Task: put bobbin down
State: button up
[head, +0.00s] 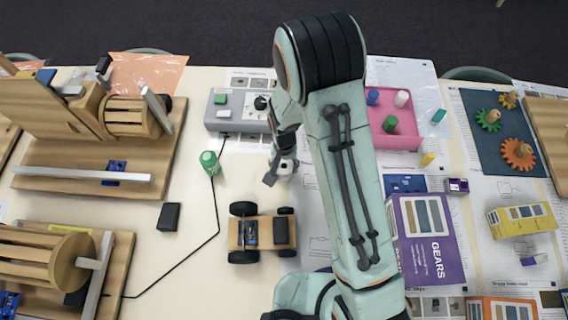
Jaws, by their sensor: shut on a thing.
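My gripper (279,173) points down over the pale table, left of the middle of the head view. It is shut on a bobbin, which is mostly hidden by the gripper and arm, so its colour and its height above the table cannot be told. A green bobbin (209,162) stands on the table to the left of my gripper, apart from it. A pink tray (404,141) to the right of my arm holds blue, white and green bobbins.
A grey box with buttons (226,118) lies behind my gripper. A small wooden car (262,233) with black wheels is in front of it. A black cable (218,208) crosses the table at left. A purple GEARS box (430,238) lies right of my arm.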

jog(key=shift+f, duration=0.15)
jog(key=o, duration=0.9)
notch_tip(320, 180, up, 12)
jog(key=shift+r, duration=0.25)
jog(key=shift+n+y, duration=0.4)
jog(key=shift+n, duration=0.2)
jog(key=s+d+r, duration=0.3)
jog(key=s, duration=0.3)
jog(key=s+d+r, duration=0.4)
jog(key=s, duration=0.2)
jog(key=s+d+r, duration=0.3)
jog(key=s+r, duration=0.1)
jog(key=s, duration=0.2)
jog(key=shift+s+d, duration=0.1)
jog(key=shift+d, duration=0.1)
